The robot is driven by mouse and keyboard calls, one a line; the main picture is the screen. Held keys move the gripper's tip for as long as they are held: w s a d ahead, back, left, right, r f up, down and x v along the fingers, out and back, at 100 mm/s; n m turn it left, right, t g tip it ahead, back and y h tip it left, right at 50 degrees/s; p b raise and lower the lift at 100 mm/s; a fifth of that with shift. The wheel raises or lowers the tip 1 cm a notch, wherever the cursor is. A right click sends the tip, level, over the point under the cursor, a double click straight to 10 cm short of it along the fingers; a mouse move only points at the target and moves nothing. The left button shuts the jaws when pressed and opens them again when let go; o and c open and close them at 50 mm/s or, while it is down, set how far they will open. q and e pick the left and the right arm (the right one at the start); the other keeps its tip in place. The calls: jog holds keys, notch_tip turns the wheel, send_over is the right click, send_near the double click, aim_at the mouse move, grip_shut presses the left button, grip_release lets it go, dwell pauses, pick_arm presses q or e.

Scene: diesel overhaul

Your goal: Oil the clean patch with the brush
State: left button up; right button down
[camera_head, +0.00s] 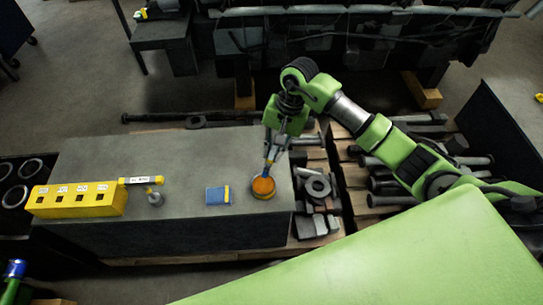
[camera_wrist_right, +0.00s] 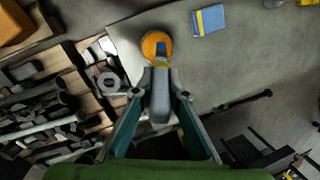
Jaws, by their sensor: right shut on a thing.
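My right gripper (camera_head: 273,143) is shut on the brush (camera_head: 271,156) above the right end of the grey bench. The brush points down, with its tip at the round orange dish (camera_head: 263,188). In the right wrist view, the gripper (camera_wrist_right: 160,92) holds the brush upright in the picture, and its blue and yellow end (camera_wrist_right: 161,52) overlaps the orange dish (camera_wrist_right: 150,40). I cannot tell whether the bristles touch what is in the dish. I cannot make out a distinct clean patch in either view. My left gripper is not in view.
On the bench (camera_head: 185,150) lie a blue and yellow block (camera_head: 218,196), a small grey knobbed part (camera_head: 154,197), a white and yellow bar (camera_head: 140,180) and a yellow holder (camera_head: 76,200). Pallets with metal parts (camera_head: 318,188) stand at right. The bench's middle is mostly clear.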

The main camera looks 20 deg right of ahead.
jog(key=shift+w+a+f+m, duration=0.3)
jog(key=shift+w+f+m, duration=0.15)
jog(key=shift+f, duration=0.2)
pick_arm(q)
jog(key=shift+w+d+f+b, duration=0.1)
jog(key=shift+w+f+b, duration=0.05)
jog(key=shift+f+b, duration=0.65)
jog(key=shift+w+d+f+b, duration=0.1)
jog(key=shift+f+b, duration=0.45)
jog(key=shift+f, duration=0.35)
pick_arm(e)
jog(key=shift+w+d+f, duration=0.15)
jog(key=shift+f, duration=2.6)
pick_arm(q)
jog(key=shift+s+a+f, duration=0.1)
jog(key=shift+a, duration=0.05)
pick_arm(e)
jog(key=shift+f, duration=0.1)
pick_arm(q)
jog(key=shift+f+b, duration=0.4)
jog(key=shift+b, duration=0.1)
pick_arm(e)
jog(key=shift+f, duration=0.4)
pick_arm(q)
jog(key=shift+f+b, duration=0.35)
pick_arm(e)
jog(key=shift+f, duration=0.15)
